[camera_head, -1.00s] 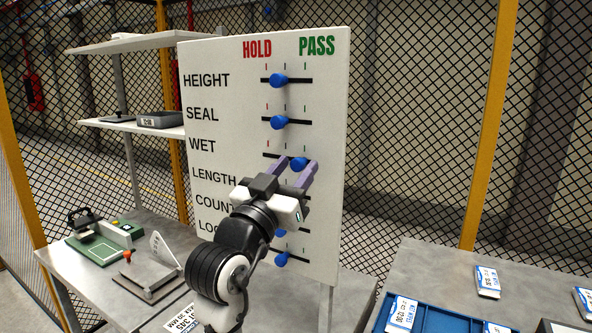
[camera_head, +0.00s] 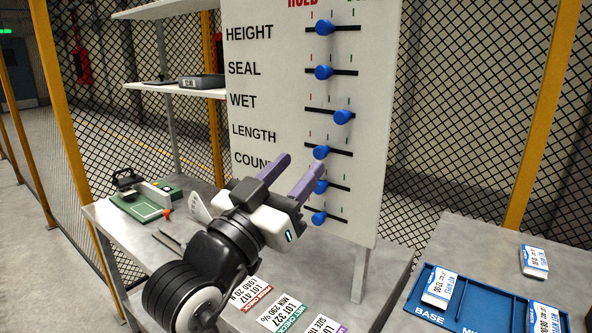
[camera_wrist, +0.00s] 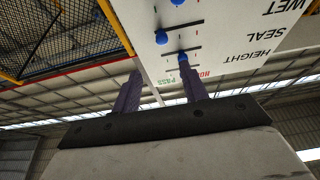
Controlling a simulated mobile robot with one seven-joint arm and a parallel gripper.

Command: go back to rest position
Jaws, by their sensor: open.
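My gripper (camera_head: 297,168) is open and empty, with its two purple fingers spread apart, in front of the lower part of the white board (camera_head: 270,85). The board has several rows with blue slider knobs. The WET knob (camera_head: 343,117) is toward the right, PASS side of its slot. The HEIGHT knob (camera_head: 324,27) and SEAL knob (camera_head: 323,72) sit further left. The LENGTH knob (camera_head: 320,152) is also left. My gripper hides part of the lower labels. In the wrist view the fingers (camera_wrist: 160,90) are spread, with the board upside down beyond them.
A steel table (camera_head: 300,275) with printed cards stands below the board. A green device (camera_head: 147,200) sits at its left. Shelves (camera_head: 165,88) stand behind left. At the right, a blue tray (camera_head: 465,312) holds white packs. Yellow posts and mesh fence (camera_head: 540,120) stand behind.

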